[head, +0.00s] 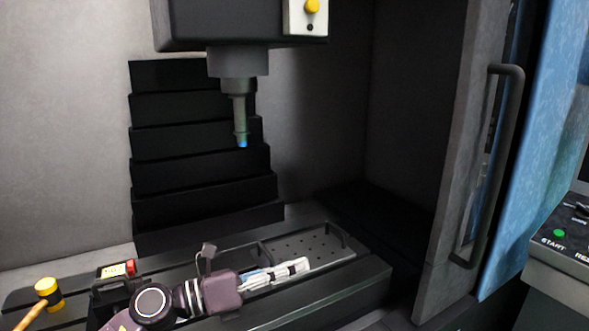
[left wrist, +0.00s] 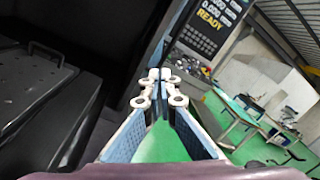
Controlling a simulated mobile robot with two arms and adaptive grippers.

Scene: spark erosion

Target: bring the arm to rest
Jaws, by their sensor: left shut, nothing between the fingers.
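My left gripper (head: 303,265) reaches in from the lower left in the head view, low over the machine's bed. In the left wrist view its two fingers (left wrist: 160,75) meet at the tips, shut and empty. The perforated plate (head: 300,245) with handles lies on the bed beside and behind the gripper; it also shows at the upper left of the left wrist view (left wrist: 35,80). Whether the gripper touches the plate or bed cannot be told. My right gripper is not in view.
The machine head with its spindle (head: 240,100) hangs above the bed. A grey door with a dark handle (head: 495,165) stands at the right, beside a control panel (head: 560,240). A yellow-headed mallet (head: 47,290) lies at the lower left.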

